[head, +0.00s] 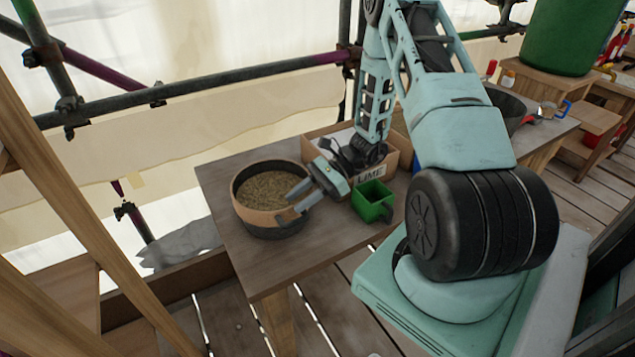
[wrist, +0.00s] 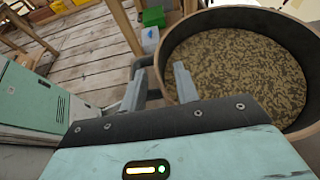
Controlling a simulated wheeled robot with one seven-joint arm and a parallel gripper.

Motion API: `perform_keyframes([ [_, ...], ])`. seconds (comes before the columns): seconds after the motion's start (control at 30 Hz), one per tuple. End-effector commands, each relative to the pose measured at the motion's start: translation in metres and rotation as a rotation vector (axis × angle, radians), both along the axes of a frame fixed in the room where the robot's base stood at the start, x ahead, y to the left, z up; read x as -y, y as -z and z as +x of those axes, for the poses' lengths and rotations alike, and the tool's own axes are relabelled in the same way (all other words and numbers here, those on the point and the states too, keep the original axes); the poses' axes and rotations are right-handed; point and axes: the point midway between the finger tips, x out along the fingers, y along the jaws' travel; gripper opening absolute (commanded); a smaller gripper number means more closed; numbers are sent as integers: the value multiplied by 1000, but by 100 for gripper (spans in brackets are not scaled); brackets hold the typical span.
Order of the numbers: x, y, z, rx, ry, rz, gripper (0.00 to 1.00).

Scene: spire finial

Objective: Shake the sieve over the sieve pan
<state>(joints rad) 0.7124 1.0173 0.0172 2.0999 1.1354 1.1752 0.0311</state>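The round sieve (head: 258,216) has a tan wooden rim and is filled with brown, grainy material. It sits on the dark sieve pan (head: 275,232) near the left end of the wooden table. The sieve also fills the upper right of the wrist view (wrist: 302,103). My gripper (head: 297,201) is at the sieve's right side, with its fingers near the rim. In the wrist view my gripper's two grey fingers (wrist: 157,88) are apart, with a dark handle-like part between or just beyond them. Whether they touch it is unclear.
A green square container (head: 373,203) stands right of the sieve, close to my gripper. Behind it is a wooden box labelled LIME (head: 403,157). A dark bowl (head: 508,108) is farther right. Scaffold poles (head: 230,80) run behind the table. The table's front left corner is clear.

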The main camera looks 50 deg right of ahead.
Motion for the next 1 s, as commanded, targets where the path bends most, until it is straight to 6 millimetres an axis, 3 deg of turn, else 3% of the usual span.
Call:
perform_keyframes([
  [0.2, -17, 7, 5, 0, 0, 0, 31],
  [0.53, -19, 8, 6, 1, 0, 0, 31],
  [0.67, -19, 8, 6, 1, 0, 0, 0],
  [1.0, -18, 9, 5, 1, 1, -1, 0],
])
